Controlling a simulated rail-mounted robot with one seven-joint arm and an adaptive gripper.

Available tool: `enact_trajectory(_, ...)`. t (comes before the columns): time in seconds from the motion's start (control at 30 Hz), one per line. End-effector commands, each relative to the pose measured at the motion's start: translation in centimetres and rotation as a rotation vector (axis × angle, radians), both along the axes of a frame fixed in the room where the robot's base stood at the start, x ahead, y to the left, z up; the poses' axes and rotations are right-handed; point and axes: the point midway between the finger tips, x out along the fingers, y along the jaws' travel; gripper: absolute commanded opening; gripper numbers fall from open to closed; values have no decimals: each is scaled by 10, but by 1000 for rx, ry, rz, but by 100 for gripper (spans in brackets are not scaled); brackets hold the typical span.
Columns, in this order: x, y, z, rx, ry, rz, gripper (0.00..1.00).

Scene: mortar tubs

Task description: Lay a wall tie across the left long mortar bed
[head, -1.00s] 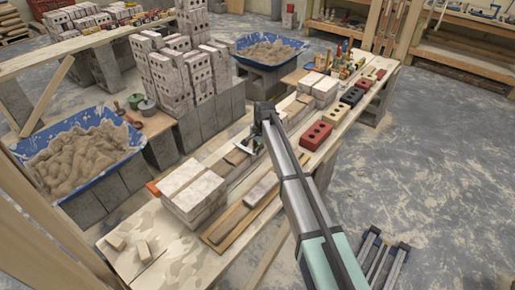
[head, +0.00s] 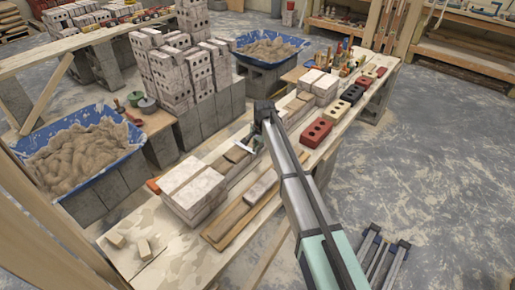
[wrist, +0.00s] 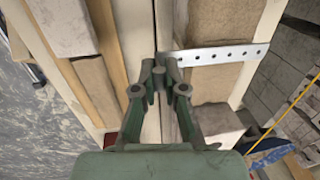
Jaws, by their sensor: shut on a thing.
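The wall tie (wrist: 222,54) is a pale flat metal strip with a row of holes. My gripper (wrist: 166,66) is shut on its left end in the wrist view. The rest of the tie extends right, over a tan mortar bed (wrist: 216,84) between pale boards. I cannot tell whether the tie touches the mortar. Another tan strip (wrist: 96,88) lies left of my gripper.
Stacked pale bricks (head: 194,190) stand on the bench nearer the camera, with another pale stack (head: 318,87) farther along. Red and dark bricks (head: 316,132) line the right edge. Blue mortar tubs (head: 75,150) (head: 268,50) and a tall block stack (head: 170,75) stand left and behind.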

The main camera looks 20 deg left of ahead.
Motion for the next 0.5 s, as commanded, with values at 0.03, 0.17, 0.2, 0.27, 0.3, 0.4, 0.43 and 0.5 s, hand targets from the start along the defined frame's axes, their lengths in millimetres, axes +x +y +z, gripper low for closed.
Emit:
enact_trajectory(0.03, 0, 0, -1, 0, 0, 0, 0)
enact_trajectory(0.17, 0, 0, -2, 0, 0, 0, 0)
enact_trajectory(0.2, 0, 0, -3, 0, 0, 0, 0)
enact_trajectory(0.27, 0, 0, -3, 0, 0, 0, 21)
enact_trajectory(0.3, 0, 0, -2, 0, 0, 0, 35)
enact_trajectory(0.4, 0, 0, -2, 0, 0, 0, 39)
enact_trajectory(0.43, 0, 0, -2, 0, 0, 0, 39)
enact_trajectory(0.5, 0, 0, -2, 0, 0, 0, 39)
